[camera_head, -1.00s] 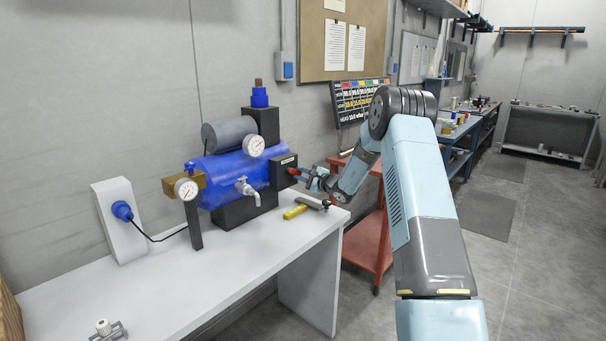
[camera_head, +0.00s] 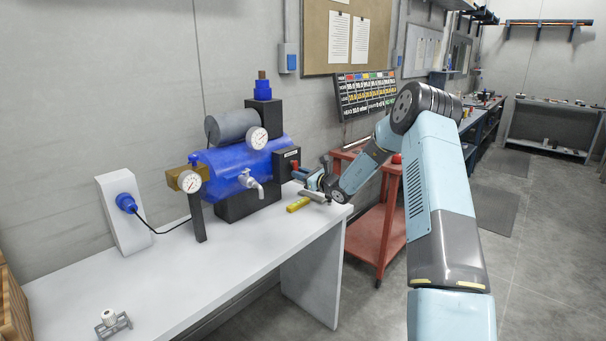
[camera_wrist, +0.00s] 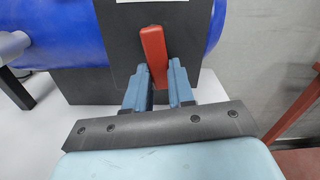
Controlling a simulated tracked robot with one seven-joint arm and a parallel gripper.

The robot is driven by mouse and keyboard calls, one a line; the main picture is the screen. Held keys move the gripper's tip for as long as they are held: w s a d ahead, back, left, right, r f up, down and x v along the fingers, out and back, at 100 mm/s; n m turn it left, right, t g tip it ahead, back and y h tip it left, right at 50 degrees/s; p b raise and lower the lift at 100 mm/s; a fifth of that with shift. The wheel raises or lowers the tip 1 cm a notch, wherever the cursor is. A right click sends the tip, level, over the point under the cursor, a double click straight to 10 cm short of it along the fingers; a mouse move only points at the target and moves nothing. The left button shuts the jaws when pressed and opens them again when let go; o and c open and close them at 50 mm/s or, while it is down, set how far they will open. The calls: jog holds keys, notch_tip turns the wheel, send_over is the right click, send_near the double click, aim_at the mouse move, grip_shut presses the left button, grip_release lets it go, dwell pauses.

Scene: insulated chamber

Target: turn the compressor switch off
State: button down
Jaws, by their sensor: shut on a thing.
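The compressor is a blue tank (camera_head: 228,170) with a grey motor, gauges and a black switch box (camera_head: 286,160) at its right end. In the wrist view, a red switch lever (camera_wrist: 153,52) stands on the dark box face (camera_wrist: 122,45), tilted slightly left at its top. My gripper (camera_wrist: 158,82) is shut on the lower end of this lever, one blue finger on each side. In the head view, my gripper (camera_head: 302,175) reaches the switch box from the right.
The compressor stands on a white table (camera_head: 185,265). A yellow-handled tool (camera_head: 298,205) lies just below my gripper. A red cart (camera_head: 375,235) stands right of the table. A small metal fitting (camera_head: 113,322) sits at the front left. The table's front middle is clear.

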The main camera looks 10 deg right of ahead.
jog(key=shift+s+a+f+m, duration=0.1)
jog(key=shift+s+f+m, duration=0.05)
jog(key=shift+m, duration=0.85)
jog(key=c, duration=1)
grip_release()
jog(key=shift+a, duration=0.1)
jog(key=shift+o, duration=0.2)
jog(key=v, duration=1.3)
jog(key=shift+s+d, duration=0.25)
jog(key=shift+s, duration=0.05)
